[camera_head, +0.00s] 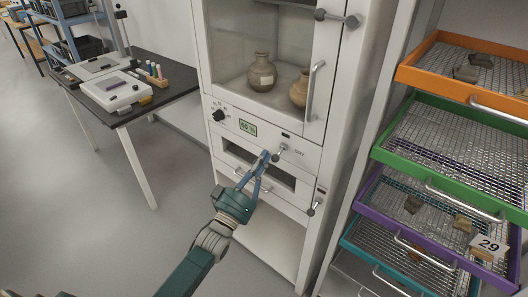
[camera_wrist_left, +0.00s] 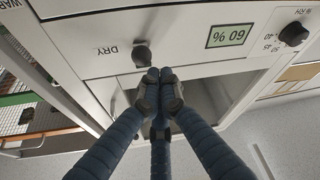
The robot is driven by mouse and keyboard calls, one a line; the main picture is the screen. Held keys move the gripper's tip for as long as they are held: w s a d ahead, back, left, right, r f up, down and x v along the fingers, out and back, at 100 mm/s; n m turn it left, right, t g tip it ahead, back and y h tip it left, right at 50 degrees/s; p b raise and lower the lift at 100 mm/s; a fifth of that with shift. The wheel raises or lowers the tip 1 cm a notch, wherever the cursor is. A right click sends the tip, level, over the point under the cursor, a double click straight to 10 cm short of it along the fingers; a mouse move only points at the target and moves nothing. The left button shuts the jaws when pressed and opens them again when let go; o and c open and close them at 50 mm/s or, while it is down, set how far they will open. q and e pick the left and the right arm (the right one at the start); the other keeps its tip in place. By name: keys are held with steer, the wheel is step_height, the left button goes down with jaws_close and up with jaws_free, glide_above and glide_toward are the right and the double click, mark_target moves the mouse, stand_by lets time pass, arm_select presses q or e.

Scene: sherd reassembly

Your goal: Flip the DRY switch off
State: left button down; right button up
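The DRY switch (camera_head: 284,147) is on the front panel of the white cabinet, left of its "DRY" label. In the left wrist view, which is upside down, it shows as a dark knob (camera_wrist_left: 141,55) beside the lettering. My left gripper (camera_head: 265,156) is in front of the panel, its fingertips just left of and slightly below the switch. In the wrist view its fingertips (camera_wrist_left: 159,76) are together, with nothing seen between them, close to the knob. I cannot tell whether they touch it, or which setting it is in. My right gripper is not in view.
The cabinet has a humidity display (camera_head: 247,127) reading 60 %, a black dial (camera_head: 219,115) and a glass door (camera_head: 270,50) with pots behind it. Below the panel is a dark slot. Coloured mesh trays (camera_head: 440,140) stand close on the right. A black-topped table (camera_head: 150,95) stands left.

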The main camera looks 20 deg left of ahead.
arm_select(q)
steer(key=v, duration=1.1)
steer(key=shift+f, duration=0.35)
steer(key=shift+a, duration=0.1)
steer(key=s+f+m+g+y, duration=0.1)
steer(key=s+f+g, duration=0.25)
steer(key=f, duration=0.85)
steer(key=s+f+m+g+y, duration=0.1)
steer(key=s+f+g, duration=0.25)
steer(key=f, duration=0.95)
steer(key=s+f+g+y, duration=0.1)
steer(key=s+f+g, duration=0.3)
steer(key=f, duration=0.8)
steer(key=s+f+m+g, duration=0.1)
steer(key=s+f+g, duration=0.2)
steer(key=s+f, duration=0.3)
steer(key=s+f+m+g, duration=0.2)
steer(key=s+f, duration=0.5)
steer(key=s, duration=1)
steer(key=s+f+m+g+y, duration=0.1)
steer(key=s+f+g, duration=0.3)
steer(key=s, duration=0.8)
step_height(320, 180, down, 3)
steer(key=shift+d+r+g, duration=0.2)
steer(key=shift+d+g, duration=0.05)
steer(key=shift+g, duration=0.15)
